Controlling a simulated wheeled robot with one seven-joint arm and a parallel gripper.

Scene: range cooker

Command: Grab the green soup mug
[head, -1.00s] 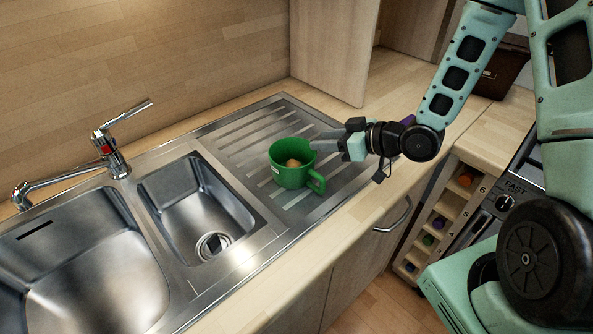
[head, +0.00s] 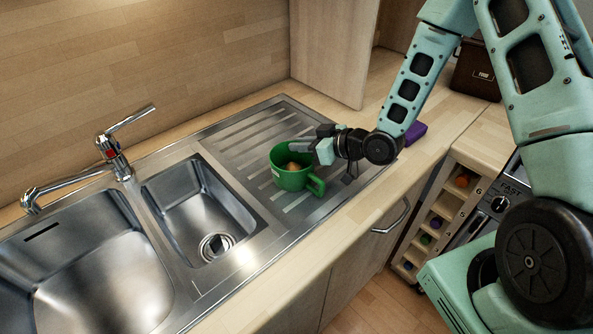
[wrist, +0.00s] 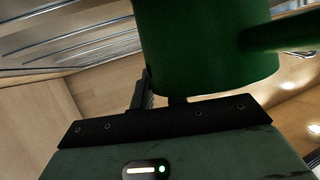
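The green soup mug (head: 291,180) stands upright on the ribbed steel drainboard, its handle towards the lower right. A round brownish thing (head: 293,166) shows inside it. My gripper (head: 308,148) is at the mug's right rear rim, coming from the right. Its fingers look apart, one reaching over the mug's opening; whether either touches the mug is unclear. In the wrist view the green mug (wrist: 205,45) fills the upper middle, close in front of the gripper, with its handle at the right. The fingertips are mostly hidden there.
The drainboard (head: 243,143) has free room around the mug. Two steel sink basins and a tap (head: 112,155) lie left. A purple thing (head: 415,132) lies on the counter behind my wrist. A dark brown box (head: 478,70) stands at the back right.

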